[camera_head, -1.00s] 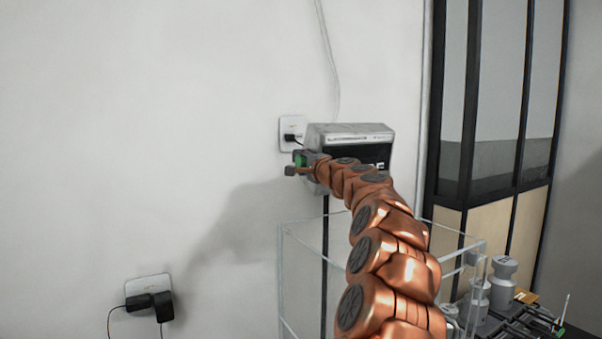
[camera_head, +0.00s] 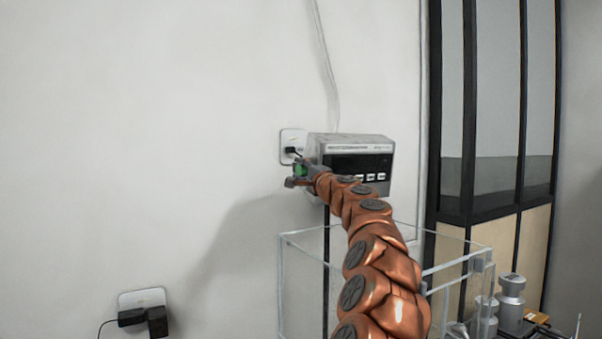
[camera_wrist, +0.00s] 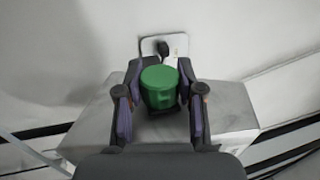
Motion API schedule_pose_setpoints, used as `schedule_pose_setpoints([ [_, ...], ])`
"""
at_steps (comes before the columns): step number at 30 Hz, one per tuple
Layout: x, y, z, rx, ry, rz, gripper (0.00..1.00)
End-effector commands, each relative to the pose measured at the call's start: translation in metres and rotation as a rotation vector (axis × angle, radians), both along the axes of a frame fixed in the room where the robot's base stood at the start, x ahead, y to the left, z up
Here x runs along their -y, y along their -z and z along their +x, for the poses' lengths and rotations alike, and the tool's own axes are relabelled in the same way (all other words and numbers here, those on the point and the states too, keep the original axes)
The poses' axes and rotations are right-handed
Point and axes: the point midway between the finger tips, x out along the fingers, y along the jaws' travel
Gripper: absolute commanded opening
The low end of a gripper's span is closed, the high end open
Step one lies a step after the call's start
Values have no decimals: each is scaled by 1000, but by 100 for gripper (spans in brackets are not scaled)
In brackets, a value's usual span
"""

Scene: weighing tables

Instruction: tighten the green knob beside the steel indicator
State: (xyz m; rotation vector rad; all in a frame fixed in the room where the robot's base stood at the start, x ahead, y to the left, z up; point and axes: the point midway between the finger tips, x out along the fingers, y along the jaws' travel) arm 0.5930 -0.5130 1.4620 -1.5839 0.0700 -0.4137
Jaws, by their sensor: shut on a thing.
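The green knob (camera_wrist: 160,88) sits between the two fingers of my gripper (camera_wrist: 160,103) in the wrist view, with the fingers closed on its sides. The knob also shows as a small green patch (camera_head: 300,170) in the head view, at the left side of the steel indicator (camera_head: 352,143). The indicator is a grey box with a dark front panel and a row of light buttons. My gripper (camera_head: 299,174) partly hides the knob and the indicator's left side in the head view.
A wall socket (camera_head: 291,137) with a black plug is just behind the knob. A clear glass-walled box (camera_head: 281,285) stands below the indicator. Metal weights (camera_head: 511,300) stand at the lower right. A second socket (camera_head: 142,297) holds black adapters at the lower left.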

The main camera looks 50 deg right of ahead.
Motion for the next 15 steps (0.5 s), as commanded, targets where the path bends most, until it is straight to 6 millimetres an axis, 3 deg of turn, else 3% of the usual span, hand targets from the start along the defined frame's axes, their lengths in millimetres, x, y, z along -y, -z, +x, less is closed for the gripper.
schedule_pose_setpoints([
  [8, 0, 1, 0, -1, -1, 0, 63],
  [15, 0, 1, 0, -1, -1, 0, 64],
])
